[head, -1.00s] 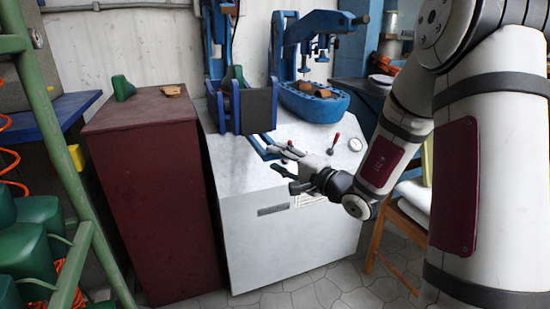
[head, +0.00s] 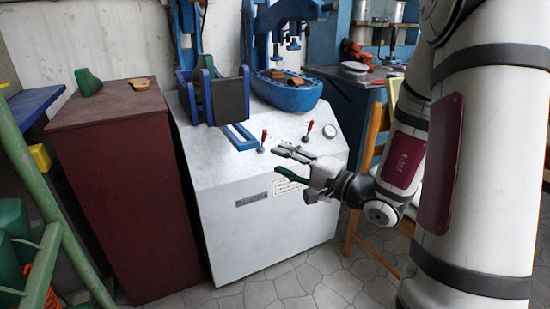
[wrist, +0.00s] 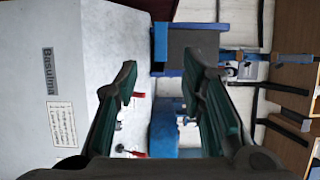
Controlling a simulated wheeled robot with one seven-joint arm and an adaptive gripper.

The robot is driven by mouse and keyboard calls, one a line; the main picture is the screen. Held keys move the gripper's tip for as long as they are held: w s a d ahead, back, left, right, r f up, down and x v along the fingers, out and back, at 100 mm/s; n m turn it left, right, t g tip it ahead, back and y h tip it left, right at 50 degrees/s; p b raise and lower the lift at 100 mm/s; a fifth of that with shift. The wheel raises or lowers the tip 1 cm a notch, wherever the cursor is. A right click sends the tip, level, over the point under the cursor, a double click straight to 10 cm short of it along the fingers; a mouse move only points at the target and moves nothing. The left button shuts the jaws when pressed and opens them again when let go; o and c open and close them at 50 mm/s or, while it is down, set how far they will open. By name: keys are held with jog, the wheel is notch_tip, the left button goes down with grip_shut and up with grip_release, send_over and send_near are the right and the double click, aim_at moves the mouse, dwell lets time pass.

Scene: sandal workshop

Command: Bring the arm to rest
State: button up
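My gripper (head: 281,172) is at the end of my arm, in front of the white machine (head: 225,180) in the head view. In the wrist view my gripper (wrist: 160,88) shows its two fingers well apart, with green inner pads and nothing between them. It does not touch the machine as far as I can see. My arm comes in from the right side of the head view and is bent at the elbow.
A dark red cabinet (head: 120,190) stands left of the machine, with a green piece (head: 88,82) on top. A blue tray (head: 287,92) sits on the machine. A wooden chair (head: 368,180) stands behind my arm. Tiled floor (head: 300,282) is clear in front.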

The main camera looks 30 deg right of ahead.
jog(key=s+a+r+n+g+y, duration=0.35)
jog(key=s+a+g, duration=0.2)
jog(key=a, duration=0.45)
jog(key=s+a+r+n+g+y, duration=0.2)
jog(key=s+a+n+g+y, duration=0.3)
jog(key=a, duration=0.5)
jog(key=s+a+f+n+g+h, duration=0.25)
jog(key=s+n+g+h, duration=0.35)
jog(key=s, duration=0.8)
jog(key=s+d+f+m+g+h, duration=0.15)
jog(key=s+d+h, duration=0.25)
jog(key=s, duration=0.4)
jog(key=s+d+r+t+h+p, duration=0.1)
jog(key=s+d+t+h, duration=0.1)
jog(key=d+h, duration=0.45)
notch_tip(320, 180, up, 35)
jog(key=d+t+y+p, duration=0.1)
jog(key=t+p, duration=0.2)
jog(key=p, duration=3)
jog(key=shift+d+n+t, duration=0.3)
jog(key=shift+d, duration=0.05)
